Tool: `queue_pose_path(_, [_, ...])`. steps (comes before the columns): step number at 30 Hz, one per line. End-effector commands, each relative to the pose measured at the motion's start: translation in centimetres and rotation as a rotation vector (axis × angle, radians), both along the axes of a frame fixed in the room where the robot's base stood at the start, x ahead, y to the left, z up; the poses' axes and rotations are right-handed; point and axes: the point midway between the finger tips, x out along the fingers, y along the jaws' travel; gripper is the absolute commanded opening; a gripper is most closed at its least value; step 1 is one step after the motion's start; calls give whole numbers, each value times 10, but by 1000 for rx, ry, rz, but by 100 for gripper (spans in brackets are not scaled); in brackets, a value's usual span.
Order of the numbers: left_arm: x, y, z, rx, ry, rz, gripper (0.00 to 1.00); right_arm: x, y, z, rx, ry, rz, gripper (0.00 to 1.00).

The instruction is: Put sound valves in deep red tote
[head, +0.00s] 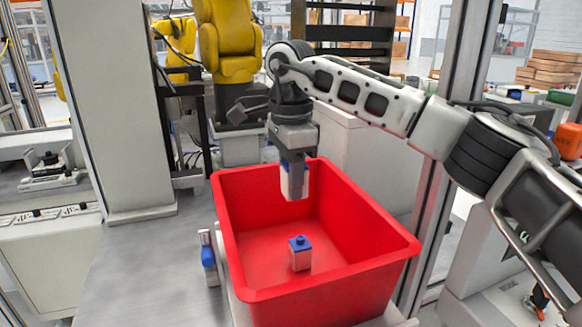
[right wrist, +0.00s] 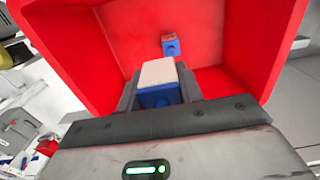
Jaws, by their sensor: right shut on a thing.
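The deep red tote (head: 335,296) stands on a grey surface in the middle of the head view. Its inside fills much of the right wrist view (right wrist: 90,50). One valve (head: 300,255), pale with a blue top, stands on the tote floor. It also shows in the right wrist view (right wrist: 171,45). My right gripper (head: 294,190) is over the tote, pointing down, shut on a second valve (right wrist: 157,75) with a white face and a blue part. The held valve is apart from the one on the floor. My left gripper is in neither view.
A blue and white part (head: 208,258) stands beside the tote's left wall. A grey post (head: 115,110) rises at the left, and a metal upright (head: 445,150) stands at the right. Yellow robot arms (head: 228,40) are behind. The grey table left of the tote is mostly clear.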

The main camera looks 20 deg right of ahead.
Motion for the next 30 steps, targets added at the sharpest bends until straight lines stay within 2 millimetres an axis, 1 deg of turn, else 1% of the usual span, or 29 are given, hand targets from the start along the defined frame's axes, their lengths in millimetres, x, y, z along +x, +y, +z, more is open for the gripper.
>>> queue_pose_path(6, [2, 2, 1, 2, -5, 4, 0, 0, 0, 0, 0, -1, 0, 12])
queue_pose_path(7, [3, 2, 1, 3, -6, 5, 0, 0, 0, 0, 0, -1, -1, 42])
queue_pose_path(8, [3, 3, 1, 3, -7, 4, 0, 0, 0, 0, 0, -1, 0, 50])
queue_pose_path(9, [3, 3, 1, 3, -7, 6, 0, 0, 0, 0, 0, -1, 0, 61])
queue_pose_path(17, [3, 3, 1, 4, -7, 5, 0, 0, 0, 0, 0, 0, -1, 62])
queue_pose_path(20, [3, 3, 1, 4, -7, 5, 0, 0, 0, 4, -1, -1, -1, 62])
queue_pose_path(23, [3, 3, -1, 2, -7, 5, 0, 1, 0, 15, 0, -4, -1, 62])
queue_pose_path(26, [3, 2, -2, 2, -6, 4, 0, 1, 0, 34, 1, -5, -1, 62])
queue_pose_path(30, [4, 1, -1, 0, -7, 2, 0, 1, 1, 70, 0, -5, -2, 62])
